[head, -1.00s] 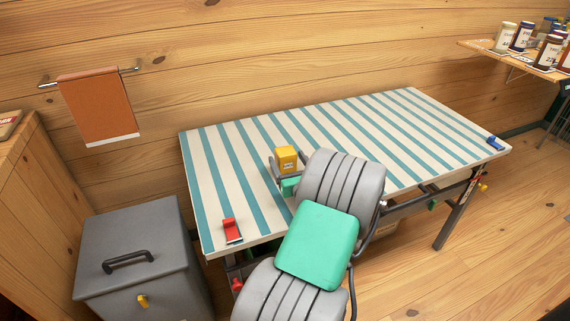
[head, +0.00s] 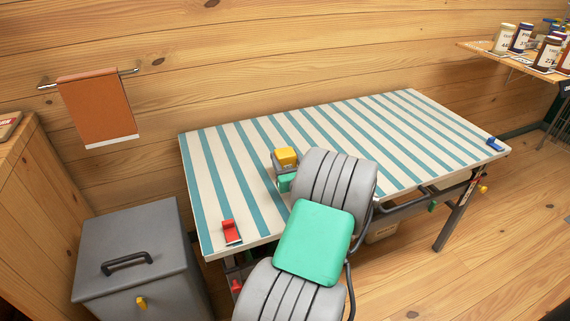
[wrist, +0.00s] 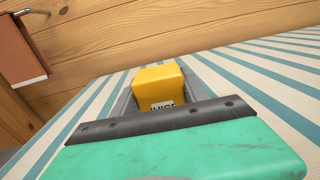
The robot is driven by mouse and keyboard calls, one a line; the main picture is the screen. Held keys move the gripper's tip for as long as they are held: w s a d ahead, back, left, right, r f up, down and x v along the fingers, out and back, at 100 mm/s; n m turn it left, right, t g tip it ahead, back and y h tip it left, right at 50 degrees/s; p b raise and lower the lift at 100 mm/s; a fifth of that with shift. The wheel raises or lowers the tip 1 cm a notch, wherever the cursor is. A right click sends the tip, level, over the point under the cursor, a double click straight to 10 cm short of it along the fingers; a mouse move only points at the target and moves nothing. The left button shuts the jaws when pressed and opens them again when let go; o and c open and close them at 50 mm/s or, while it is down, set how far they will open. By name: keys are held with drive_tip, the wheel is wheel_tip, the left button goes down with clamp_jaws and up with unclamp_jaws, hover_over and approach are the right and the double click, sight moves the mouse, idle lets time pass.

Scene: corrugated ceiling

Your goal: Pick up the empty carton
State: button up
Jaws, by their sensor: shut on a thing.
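The carton (head: 286,156) is a small yellow box at my gripper, over the striped table. It also shows in the wrist view (wrist: 158,84), with part of a dark printed label at its lower edge. My gripper (head: 284,168) is shut on the carton. In the wrist view the gripper's dark bar and green body hide the carton's lower part. I cannot tell whether the carton touches the table top.
The table (head: 390,125) has teal and white stripes and is mostly clear. A red clamp (head: 231,231) is at its front left corner, a blue one (head: 494,144) at the right. A grey chest (head: 135,245) stands left. Jars stand on a shelf (head: 515,60) at upper right.

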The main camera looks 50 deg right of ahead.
drive_tip(key=c, duration=0.3)
drive_tip(key=shift+r, duration=0.1)
